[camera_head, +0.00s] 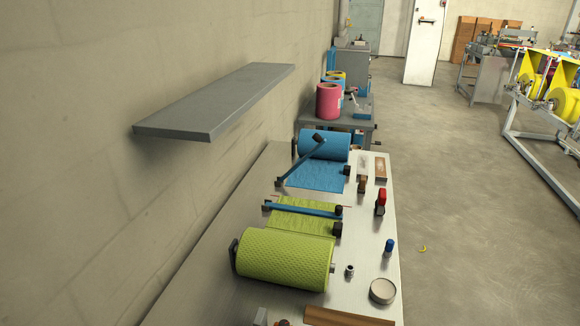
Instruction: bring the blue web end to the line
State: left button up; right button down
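The blue roll (326,146) lies at the far part of the bench with its blue web (316,177) laid out flat toward me. The web's near end lies a little short of a thin red line (346,208), of which only short pieces show at the sides. A blue bar with black ends (297,163) stands tilted up over the blue web. The green roll (284,259) is nearer, its green web (301,222) running away from me beneath a second blue bar (303,209) that lies low across it. Neither of my grippers is in view.
The metal bench (372,243) carries a red-topped item (381,201), a blue-topped bottle (389,247), a round tin (383,291) and wooden blocks (380,170) along its right side. A grey shelf (215,103) juts from the left wall. Open floor lies right.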

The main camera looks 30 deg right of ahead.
aim_at(332, 180)
jog(key=k+l, duration=0.15)
jog(key=l, duration=0.25)
jog(key=k+l, duration=0.1)
jog(key=l, duration=0.25)
jog(key=l+u, duration=0.15)
jog(key=l, duration=0.35)
jog(key=k+l+u, duration=0.1)
jog(key=l, duration=0.4)
jog(key=l+u, duration=0.15)
jog(key=l, duration=0.35)
jog(key=k+l+u, duration=0.15)
jog(key=l, duration=0.3)
jog(key=k+l+u, duration=0.15)
jog(key=l, duration=0.35)
